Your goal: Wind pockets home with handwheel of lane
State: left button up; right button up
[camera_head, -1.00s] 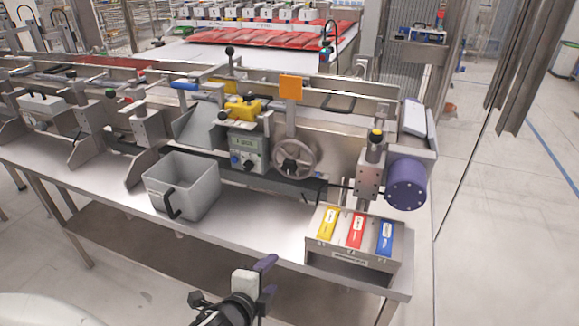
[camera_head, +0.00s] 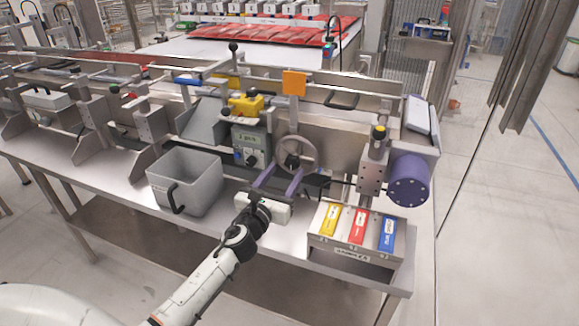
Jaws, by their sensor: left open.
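The handwheel (camera_head: 314,163) is a grey spoked wheel with a dark centre on the front of the lane, below an orange plate (camera_head: 294,83). My left gripper (camera_head: 282,178) has two purple fingers spread apart, pointing up toward the lower part of the wheel. The fingers overlap the wheel's lower left in the picture; I cannot tell whether they touch its rim. A grey control box (camera_head: 251,142) with a small display sits left of the wheel. The pockets cannot be made out clearly. My right gripper is not in view.
A grey bin (camera_head: 197,185) with a black handle stands left of my arm. A rack (camera_head: 333,245) with yellow, red and blue cards stands at the right front of the table. A purple motor (camera_head: 408,180) sticks out at the lane's right end.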

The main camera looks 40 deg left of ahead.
aim_at(291, 164)
pick_arm(q)
jog(key=x, duration=0.3)
jog(key=shift+w, duration=0.4)
jog(key=shift+w+a, duration=0.15)
jog(key=shift+w, duration=0.2)
jog(key=shift+c, duration=0.5)
jog(key=c, duration=1)
jog(key=shift+o, duration=0.2)
jog(key=shift+n, duration=0.4)
